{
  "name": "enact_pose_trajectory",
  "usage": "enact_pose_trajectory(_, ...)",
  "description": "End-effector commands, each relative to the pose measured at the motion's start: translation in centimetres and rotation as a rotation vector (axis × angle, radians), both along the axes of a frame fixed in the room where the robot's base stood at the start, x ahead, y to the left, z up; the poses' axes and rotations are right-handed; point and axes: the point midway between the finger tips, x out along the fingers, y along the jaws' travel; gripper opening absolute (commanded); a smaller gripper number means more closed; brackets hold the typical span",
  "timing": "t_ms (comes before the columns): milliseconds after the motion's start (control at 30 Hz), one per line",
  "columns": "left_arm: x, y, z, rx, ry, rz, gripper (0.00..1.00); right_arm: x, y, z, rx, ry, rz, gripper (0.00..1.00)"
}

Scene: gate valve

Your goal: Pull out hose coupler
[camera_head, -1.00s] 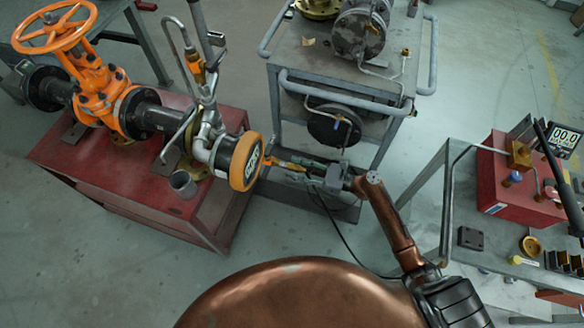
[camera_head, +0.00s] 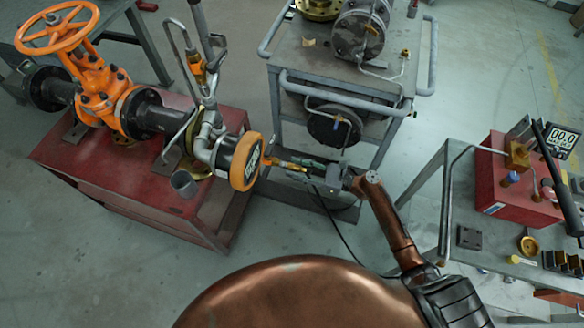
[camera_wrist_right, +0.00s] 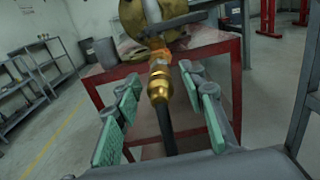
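The brass hose coupler (camera_wrist_right: 159,84) is in the middle of the right wrist view, with a black hose (camera_wrist_right: 166,128) running from its near end. Its far end meets an orange-brown fitting below a brass flange (camera_wrist_right: 150,18). In the head view the coupler (camera_head: 287,165) shows small, just right of the orange-rimmed gauge (camera_head: 246,161). My right gripper (camera_wrist_right: 160,100) has its green-padded fingers spread on both sides of the coupler and hose, with gaps visible on each side. It also shows in the head view (camera_head: 308,170). My left gripper is not in view.
The red stand (camera_head: 120,172) carries the pipework and an orange gate valve (camera_head: 95,85); a grey cup (camera_head: 184,184) stands on it. A grey cart (camera_head: 335,65) stands behind my right gripper. A bench with a red box (camera_head: 505,185) is at right.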

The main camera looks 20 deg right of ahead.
Motion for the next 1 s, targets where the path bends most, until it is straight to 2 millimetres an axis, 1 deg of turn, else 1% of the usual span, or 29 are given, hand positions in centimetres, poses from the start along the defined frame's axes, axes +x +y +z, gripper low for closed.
enact_pose_trajectory(67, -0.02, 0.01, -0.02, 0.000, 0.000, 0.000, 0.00, 0.01, 0.01, -0.04, 0.000, 0.000, 0.000, 0.38)
enact_pose_trajectory(600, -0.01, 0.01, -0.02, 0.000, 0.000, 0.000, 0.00, 0.01, 0.01, -0.04, 0.000, 0.000, 0.000, 0.01)
enact_pose_trajectory(1000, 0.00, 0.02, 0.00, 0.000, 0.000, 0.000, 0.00, 0.00, -0.01, 0.01, 0.001, -0.001, 0.000, 0.00)
